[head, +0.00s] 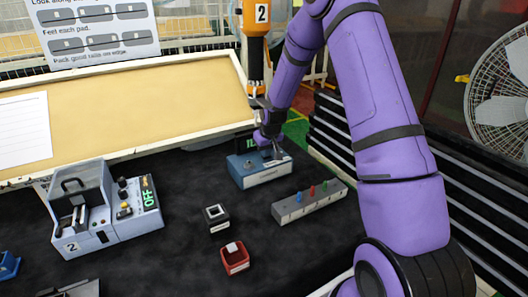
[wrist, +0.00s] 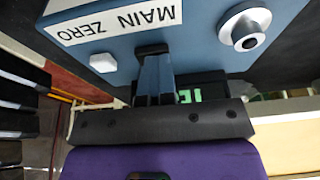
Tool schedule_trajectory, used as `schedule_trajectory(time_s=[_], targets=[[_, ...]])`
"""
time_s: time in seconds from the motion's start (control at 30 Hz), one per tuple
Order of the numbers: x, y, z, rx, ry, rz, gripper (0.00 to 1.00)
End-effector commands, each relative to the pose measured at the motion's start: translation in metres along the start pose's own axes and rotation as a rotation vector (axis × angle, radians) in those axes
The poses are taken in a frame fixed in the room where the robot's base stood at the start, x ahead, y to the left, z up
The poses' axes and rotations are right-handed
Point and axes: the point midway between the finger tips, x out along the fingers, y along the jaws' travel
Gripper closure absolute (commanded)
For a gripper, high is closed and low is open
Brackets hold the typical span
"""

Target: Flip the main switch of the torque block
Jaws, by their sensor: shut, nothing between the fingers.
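The torque block (head: 262,178) is a blue box with a pale front strip, on the black mat in the middle. In the wrist view its blue top (wrist: 205,50) carries an upside-down label (wrist: 120,22) reading "MAIN ZERO". A round grey metal fitting (wrist: 245,27) and a white square button (wrist: 103,62) stand on it. My gripper (head: 270,150) is over the block's top; in the wrist view its shut fingers (wrist: 155,68) are empty, beside the "MAIN" end of the label. A dark piece at the fingertips may be the main switch, mostly hidden. Contact cannot be told.
A display with green characters (wrist: 190,95) is behind the block. An orange driver marked 2 (head: 256,45) hangs close beside my arm. A grey block with coloured pegs (head: 310,203), a red bin (head: 235,261) and a grey machine reading "OFF" (head: 88,225) stand around.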

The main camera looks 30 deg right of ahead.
Motion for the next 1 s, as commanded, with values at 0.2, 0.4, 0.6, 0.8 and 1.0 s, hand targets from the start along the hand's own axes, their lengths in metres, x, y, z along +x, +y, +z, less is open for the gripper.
schedule_trajectory(time_s=[0.2, 0.4, 0.6, 0.8, 1.0], targets=[[0.004, 0.009, 0.005, 0.010, -0.010, 0.009, 1.00], [-0.010, 0.005, -0.003, 0.007, -0.004, 0.008, 1.00], [-0.047, -0.003, -0.018, 0.003, 0.002, 0.008, 1.00], [-0.088, -0.002, -0.017, 0.003, 0.003, 0.008, 1.00], [-0.120, -0.003, -0.018, 0.002, 0.004, 0.007, 1.00]])
